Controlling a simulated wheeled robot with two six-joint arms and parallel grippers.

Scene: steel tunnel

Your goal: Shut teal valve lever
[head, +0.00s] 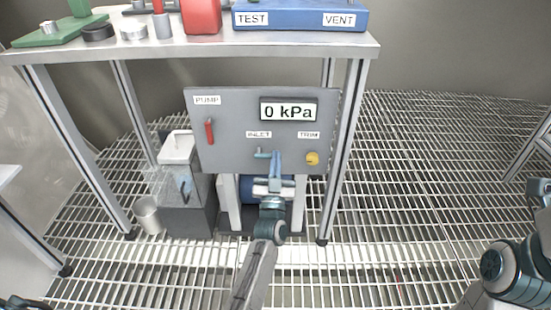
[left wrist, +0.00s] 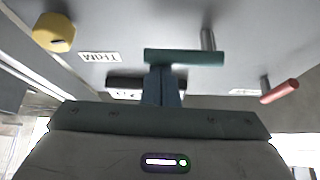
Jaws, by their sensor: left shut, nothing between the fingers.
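The teal valve lever (head: 262,155) lies about horizontal under the INLET label on the grey pump panel (head: 228,122). In the left wrist view the teal lever (left wrist: 190,57) runs sideways from a grey stem. My left gripper (head: 276,157) is shut and empty, its fingertips at the lever's right end in the head view. In the left wrist view the closed fingers (left wrist: 162,72) meet the lever's edge in the picture; I cannot tell if they touch it. My right arm shows at the right edge, but its gripper is out of view.
A red lever (head: 209,131) under the PUMP label and a yellow TRIM knob (head: 313,158) flank the teal lever. The display (head: 289,110) reads 0 kPa. Table legs (head: 348,150) stand either side. The grated floor (head: 430,170) at right is clear.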

